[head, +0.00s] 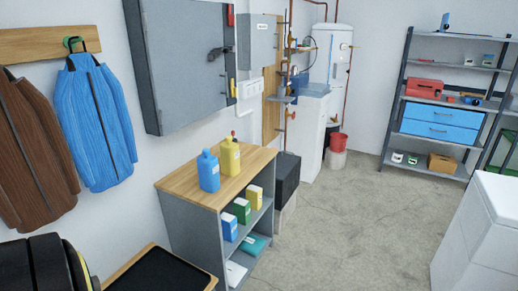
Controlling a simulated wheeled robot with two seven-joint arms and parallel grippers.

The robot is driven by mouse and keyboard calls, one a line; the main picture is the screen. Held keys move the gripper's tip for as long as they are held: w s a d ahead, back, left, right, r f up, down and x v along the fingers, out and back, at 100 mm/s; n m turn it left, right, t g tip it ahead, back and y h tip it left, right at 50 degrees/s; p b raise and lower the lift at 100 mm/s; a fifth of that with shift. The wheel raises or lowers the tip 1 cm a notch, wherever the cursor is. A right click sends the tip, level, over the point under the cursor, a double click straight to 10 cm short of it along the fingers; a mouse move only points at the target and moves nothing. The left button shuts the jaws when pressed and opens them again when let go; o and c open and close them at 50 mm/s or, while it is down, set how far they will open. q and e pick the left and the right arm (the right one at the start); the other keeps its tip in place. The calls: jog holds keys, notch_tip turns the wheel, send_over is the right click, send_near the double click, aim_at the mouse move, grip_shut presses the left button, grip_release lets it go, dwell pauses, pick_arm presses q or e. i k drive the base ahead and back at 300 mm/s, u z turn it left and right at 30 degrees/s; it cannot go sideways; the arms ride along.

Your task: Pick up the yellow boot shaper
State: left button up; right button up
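I cannot clearly make out a boot shaper in the head view. The yellow things I see are a yellow bottle-like container (229,158) with a red top, upright on the wooden top of a grey cabinet (171,196), and a small yellow-and-white box (254,197) on the shelf below. A blue container (208,172) stands just left of the yellow one. A dark rounded object with yellow bands (45,265) is cut off at the bottom left. Neither of my grippers is in view.
A black tray (160,272) with a wooden rim lies left of the cabinet. Brown (38,150) and blue (97,125) jackets hang on the left wall. A white block-like unit (488,235) stands at right, and a loaded shelf rack (397,95) behind. The concrete floor (350,225) between is clear.

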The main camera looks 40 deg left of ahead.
aim_at(229, 151)
jog(key=u, duration=0.25)
jog(key=i, duration=1.95)
jog(key=u, duration=1.75)
jog(key=i, duration=1.05)
jog(key=u, duration=1.05)
